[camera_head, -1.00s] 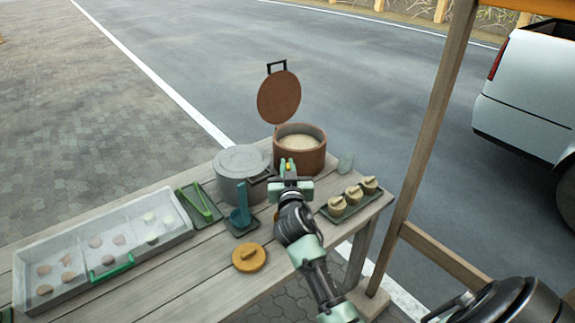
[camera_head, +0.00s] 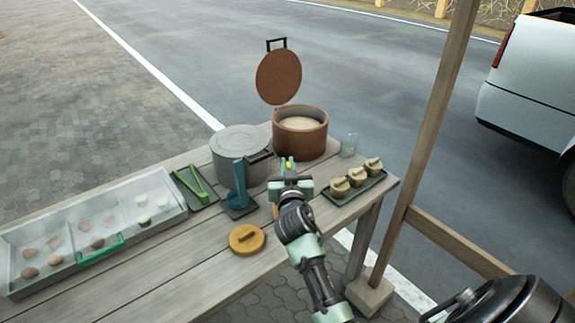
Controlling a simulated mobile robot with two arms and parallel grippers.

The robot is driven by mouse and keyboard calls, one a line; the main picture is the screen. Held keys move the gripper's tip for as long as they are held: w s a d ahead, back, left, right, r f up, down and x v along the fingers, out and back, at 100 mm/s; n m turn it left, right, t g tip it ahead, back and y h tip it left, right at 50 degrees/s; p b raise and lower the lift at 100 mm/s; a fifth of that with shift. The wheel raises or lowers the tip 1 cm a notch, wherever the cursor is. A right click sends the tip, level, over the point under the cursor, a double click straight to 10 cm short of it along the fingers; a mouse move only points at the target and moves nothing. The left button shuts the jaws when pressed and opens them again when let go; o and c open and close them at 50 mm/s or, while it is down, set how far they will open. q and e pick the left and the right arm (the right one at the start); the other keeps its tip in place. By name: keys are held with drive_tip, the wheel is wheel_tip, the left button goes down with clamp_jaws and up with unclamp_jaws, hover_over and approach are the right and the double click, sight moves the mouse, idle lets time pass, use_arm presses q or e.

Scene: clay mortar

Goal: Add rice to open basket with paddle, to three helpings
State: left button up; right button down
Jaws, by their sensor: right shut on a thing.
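White rice (camera_head: 299,123) shows inside the round brown pot (camera_head: 300,143), whose brown lid (camera_head: 279,77) stands up open behind it. My right gripper (camera_head: 289,168) is shut in front of the pot, above the table. A small yellow piece shows between its fingertips; I take it for the paddle, but the gripper hides nearly all of it. Three small lidded baskets (camera_head: 356,176) stand on a dark green tray (camera_head: 346,198) to the right. I cannot make out an open basket. My left gripper is out of view.
A grey lidded pot (camera_head: 240,155) stands left of the brown pot. A teal utensil (camera_head: 240,176) stands upright before it. Green tongs (camera_head: 196,188) and a divided clear box (camera_head: 20,245) lie left. A glass (camera_head: 348,145) and wooden post (camera_head: 430,130) are right.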

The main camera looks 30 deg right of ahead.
drive_tip(key=shift+f+b, duration=0.5)
idle(0.7)
idle(0.5)
wheel_tip(320, 180, up, 13)
drive_tip(key=p, duration=1.1)
drive_tip(key=shift+r, duration=0.15)
idle(0.6)
